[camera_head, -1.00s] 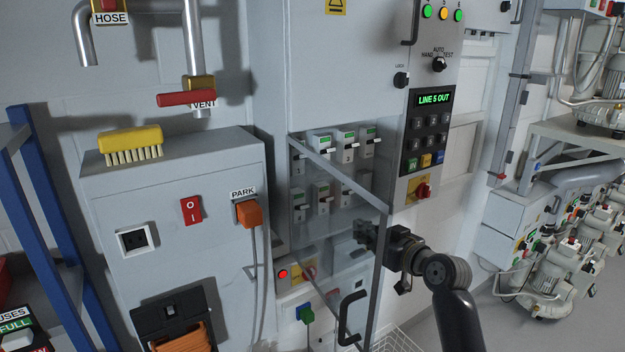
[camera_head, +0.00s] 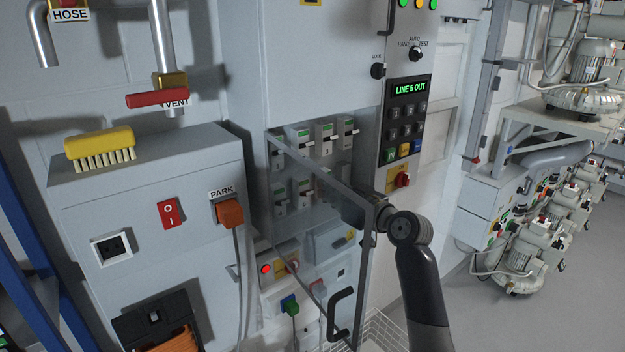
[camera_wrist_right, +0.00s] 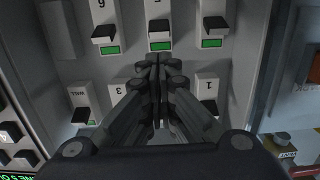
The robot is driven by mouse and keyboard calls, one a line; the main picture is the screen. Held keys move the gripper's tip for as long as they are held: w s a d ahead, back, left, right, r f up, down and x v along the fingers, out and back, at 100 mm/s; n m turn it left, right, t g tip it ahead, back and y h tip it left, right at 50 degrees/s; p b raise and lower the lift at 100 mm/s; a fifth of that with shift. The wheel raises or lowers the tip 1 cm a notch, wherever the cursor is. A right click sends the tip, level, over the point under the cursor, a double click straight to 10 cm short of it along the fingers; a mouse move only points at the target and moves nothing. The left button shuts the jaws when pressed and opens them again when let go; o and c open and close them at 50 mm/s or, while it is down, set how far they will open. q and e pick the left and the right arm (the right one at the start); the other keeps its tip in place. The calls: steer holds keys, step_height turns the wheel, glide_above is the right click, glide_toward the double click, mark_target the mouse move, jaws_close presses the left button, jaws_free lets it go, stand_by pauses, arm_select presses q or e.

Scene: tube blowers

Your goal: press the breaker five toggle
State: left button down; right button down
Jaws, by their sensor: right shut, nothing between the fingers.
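Breaker five (camera_wrist_right: 160,28) is in the middle of the upper row in the upside-down right wrist view, between breakers six (camera_wrist_right: 104,32) and four (camera_wrist_right: 212,24). It has a black toggle and a green window. In the head view, breaker five (camera_head: 303,190) seems to be in the lower row, seen through the clear door. My right gripper (camera_wrist_right: 158,62) is shut and empty, its tips appearing just under breaker five in the wrist picture; contact cannot be told. In the head view the right gripper (camera_head: 350,205) is partly hidden behind the door frame. My left gripper is not in view.
The clear cabinet door (camera_head: 325,250) stands open, its edge and handle (camera_head: 338,312) close to my right arm. The keypad display (camera_head: 408,88) reads "LINE 5 OUT". Breakers three (camera_wrist_right: 118,92) and one (camera_wrist_right: 208,86) flank the gripper fingers.

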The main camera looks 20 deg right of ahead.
steer(key=p+x, duration=0.1)
steer(key=x, duration=0.4)
steer(key=shift+w+a+p, duration=0.15)
steer(key=shift+w+p, duration=0.15)
steer(key=shift+w, duration=0.05)
steer(key=shift+f, duration=0.1)
